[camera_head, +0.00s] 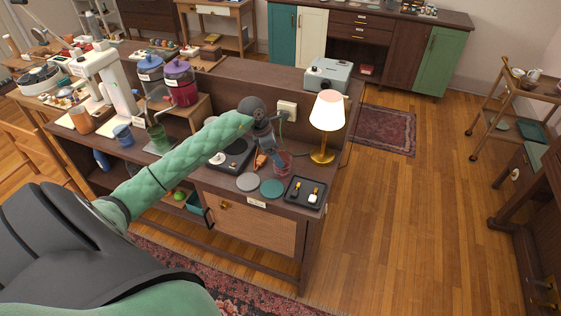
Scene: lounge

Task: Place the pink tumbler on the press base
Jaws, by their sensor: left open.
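A small translucent pink tumbler (286,161) stands on the dark wooden counter, left of the lamp. My left gripper (270,158) points down at the tumbler's left side, with its fingers open. The gripper partly hides the tumbler, and I cannot tell whether they touch. A white upright machine (119,82) stands at the counter's left end and may be the press; I cannot make out its base clearly. My right gripper is not in view.
A lit lamp (327,112), a black tray (305,193) with small items, a grey disc (248,182) and a teal disc (271,188) are near the gripper. Two lidded containers (181,82) stand farther left.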

